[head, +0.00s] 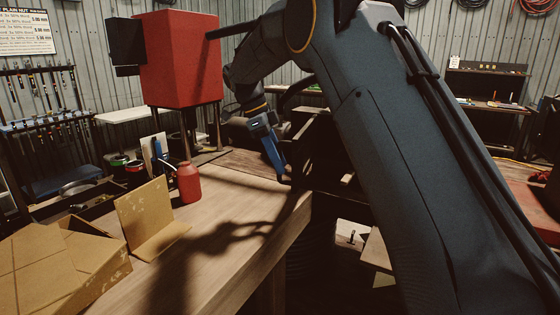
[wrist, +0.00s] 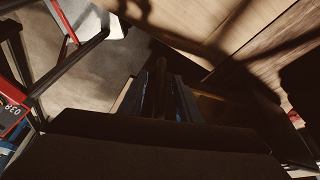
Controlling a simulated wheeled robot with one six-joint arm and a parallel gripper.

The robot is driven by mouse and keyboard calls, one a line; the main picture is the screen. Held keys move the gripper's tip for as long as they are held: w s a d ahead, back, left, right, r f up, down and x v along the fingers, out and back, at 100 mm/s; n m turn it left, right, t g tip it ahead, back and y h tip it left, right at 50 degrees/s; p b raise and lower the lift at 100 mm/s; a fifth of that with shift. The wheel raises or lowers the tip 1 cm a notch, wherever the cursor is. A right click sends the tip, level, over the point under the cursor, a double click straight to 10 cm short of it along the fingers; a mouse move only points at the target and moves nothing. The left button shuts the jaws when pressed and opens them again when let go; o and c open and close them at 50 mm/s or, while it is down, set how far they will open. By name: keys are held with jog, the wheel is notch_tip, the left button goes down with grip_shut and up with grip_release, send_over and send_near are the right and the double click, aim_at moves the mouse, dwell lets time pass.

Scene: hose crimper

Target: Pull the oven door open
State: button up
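I cannot make out an oven door for certain. A dark, boxy frame (head: 322,150) stands at the far right end of the workbench, deep in shadow; I cannot tell whether it is the oven. My gripper (head: 284,178) has blue fingers and points down beside this frame, over the bench's far right edge. In the wrist view, my gripper (wrist: 163,82) shows in deep shadow, with a dark upright strip between bluish finger parts. Whether it touches or holds anything is hidden.
The wooden workbench (head: 235,215) carries a red bottle (head: 189,183), an open cardboard box (head: 60,265) and a bent cardboard piece (head: 150,220). A large red box-shaped machine (head: 180,60) stands behind. The bench's middle is clear. My arm covers much of the right side.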

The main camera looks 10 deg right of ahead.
jog(key=shift+r, duration=0.1)
jog(key=b+v, duration=0.2)
jog(key=v, duration=0.5)
jog(key=shift+r, duration=0.25)
jog(key=shift+a+r, duration=0.1)
jog(key=shift+a, duration=0.05)
